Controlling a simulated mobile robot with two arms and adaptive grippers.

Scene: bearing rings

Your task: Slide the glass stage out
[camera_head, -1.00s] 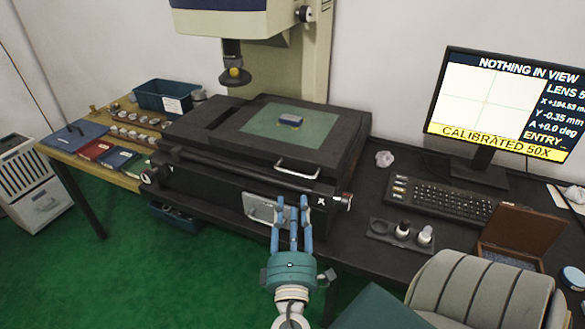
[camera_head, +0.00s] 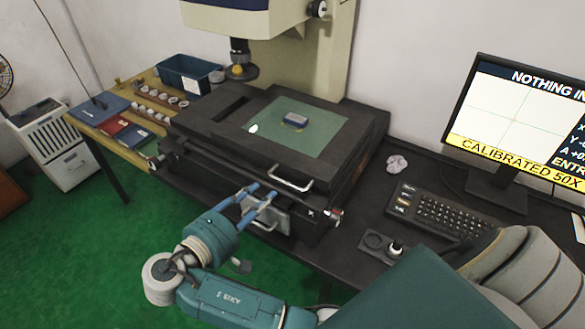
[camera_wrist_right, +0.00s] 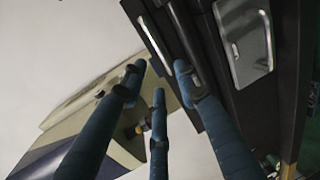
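The glass stage (camera_head: 322,134) is a green pane in a dark frame on the microscope base, with a small blue-and-grey block (camera_head: 295,120) on it. A silver bar handle (camera_head: 291,184) sits on its front edge. My right gripper (camera_head: 262,195) has three blue fingers and is in front of the base, just below and left of the handle. In the right wrist view the fingers (camera_wrist_right: 158,80) are spread with nothing between them. A silver bar, likely the handle (camera_wrist_right: 157,46), runs beyond them. Contact with the handle cannot be told. My left gripper is not in view.
A metal plate (camera_head: 272,217) is on the base front below the handle. The lens (camera_head: 240,71) hangs above the stage's back left. A keyboard (camera_head: 440,214) and monitor (camera_head: 518,120) stand at right. A blue bin (camera_head: 187,75) and small rings are on the left table.

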